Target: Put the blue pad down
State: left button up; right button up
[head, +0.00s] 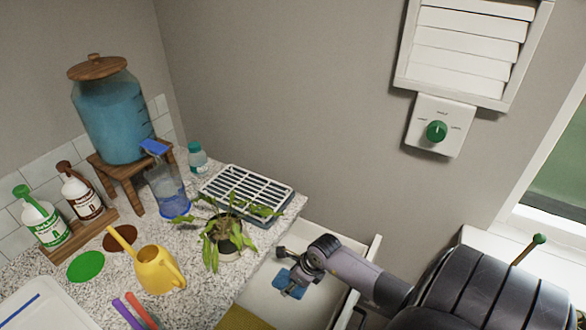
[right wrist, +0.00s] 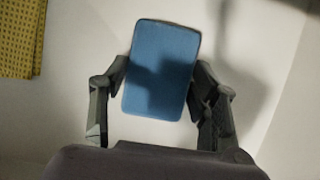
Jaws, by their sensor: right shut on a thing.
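The blue pad (head: 291,284) is over the open white drawer (head: 262,300) at the counter's right end. My right gripper (head: 290,274) is shut on it. In the right wrist view the blue pad (right wrist: 161,62) sits between the two dark fingers, one against each side edge, with pale drawer floor around it. A shadow falls across its face. I cannot tell whether the pad touches the drawer floor. My left gripper is not in view.
A yellow cloth (head: 243,320) lies at the drawer's near end. On the counter are a potted plant (head: 228,240), a yellow watering can (head: 156,270) and a slatted grey tray (head: 246,190). The drawer's right wall (head: 345,300) is close to my arm.

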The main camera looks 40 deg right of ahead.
jog(key=shift+s+f+b, duration=0.1)
jog(key=shift+f+b, duration=0.2)
jog(key=o, duration=1.1)
jog(key=shift+f, duration=0.1)
jog(key=shift+r+p, duration=0.4)
jog(key=shift+r, duration=0.15)
jog(key=shift+s+d+r, duration=0.1)
jog(key=shift+d+r, duration=0.05)
jog(key=shift+r, duration=0.15)
jog(key=v, duration=1.1)
jog(key=shift+b, duration=0.45)
